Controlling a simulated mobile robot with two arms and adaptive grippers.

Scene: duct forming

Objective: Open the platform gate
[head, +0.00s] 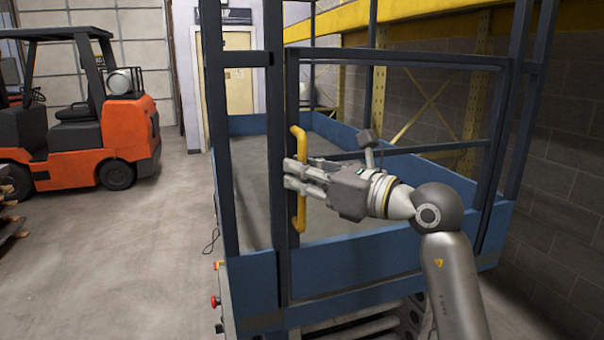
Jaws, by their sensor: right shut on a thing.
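The platform gate (402,58) is a dark blue framed gate on the near side of the blue lift platform (372,258). A yellow vertical handle (301,222) is fixed at its left edge. My right gripper (290,176) comes in from the right and is shut on the handle at its middle, hiding that part. The gate looks in line with the platform's front frame. Through it the grey platform floor (245,205) shows. My left gripper is not in view.
An orange forklift (125,147) stands at the left on open concrete floor (130,250). A red button (214,301) sits on the platform's lower left side. Yellow shelving (440,14) and a grey block wall (570,150) are close on the right.

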